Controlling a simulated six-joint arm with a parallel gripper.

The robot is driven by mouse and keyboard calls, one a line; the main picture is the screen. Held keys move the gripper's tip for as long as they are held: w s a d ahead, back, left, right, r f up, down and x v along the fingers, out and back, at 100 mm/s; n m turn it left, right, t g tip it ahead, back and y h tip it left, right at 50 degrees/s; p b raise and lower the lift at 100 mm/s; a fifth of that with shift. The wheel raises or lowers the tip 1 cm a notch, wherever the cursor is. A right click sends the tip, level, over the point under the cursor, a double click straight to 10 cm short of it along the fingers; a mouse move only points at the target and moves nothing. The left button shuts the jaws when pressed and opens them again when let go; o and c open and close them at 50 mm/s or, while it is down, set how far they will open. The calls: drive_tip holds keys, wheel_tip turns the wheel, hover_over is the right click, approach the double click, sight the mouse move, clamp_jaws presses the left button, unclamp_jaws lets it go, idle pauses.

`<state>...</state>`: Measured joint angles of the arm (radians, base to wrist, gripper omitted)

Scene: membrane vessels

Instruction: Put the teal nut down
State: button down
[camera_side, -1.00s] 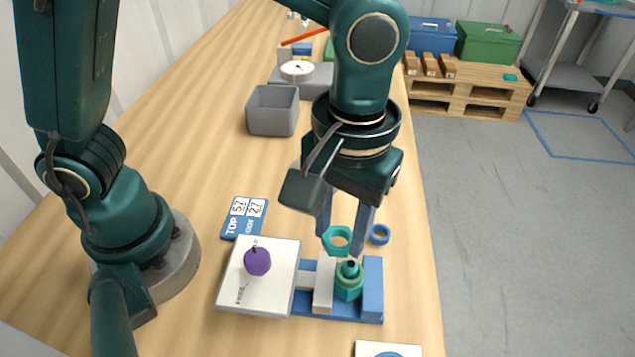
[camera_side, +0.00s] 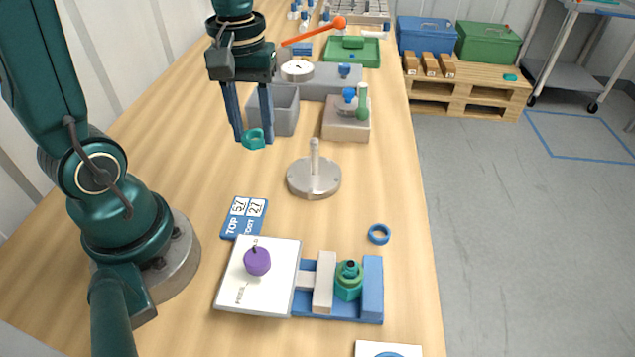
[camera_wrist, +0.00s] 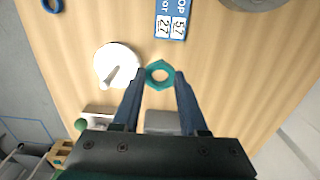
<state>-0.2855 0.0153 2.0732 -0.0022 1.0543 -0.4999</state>
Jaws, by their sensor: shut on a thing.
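The teal nut (camera_side: 253,139) is a six-sided ring held between the fingertips of my gripper (camera_side: 254,140). In the side view it hangs in front of the grey open bin (camera_side: 287,112), at the lower ends of the blue fingers. In the wrist view the nut (camera_wrist: 160,74) lies flat between the fingertips, its hole open to the wood below. My gripper is shut on it and appears raised above the table. How high it is I cannot tell exactly.
A round metal base with an upright post (camera_side: 314,176) stands right of the nut. A blue ring (camera_side: 379,234), a TOP card (camera_side: 244,218) and a blue vise holding a green vessel (camera_side: 348,281) are nearer. The wood between the card and bin is clear.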

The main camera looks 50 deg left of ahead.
hover_over(310, 227)
wheel_tip(310, 227, down, 7)
drive_tip(key=shift+s+a+r, duration=0.1)
drive_tip(key=shift+r, duration=0.1)
drive_tip(key=shift+f, duration=2.1)
drive_tip(key=shift+c, duration=2.2)
unclamp_jaws()
drive_tip(key=shift+f, duration=0.1)
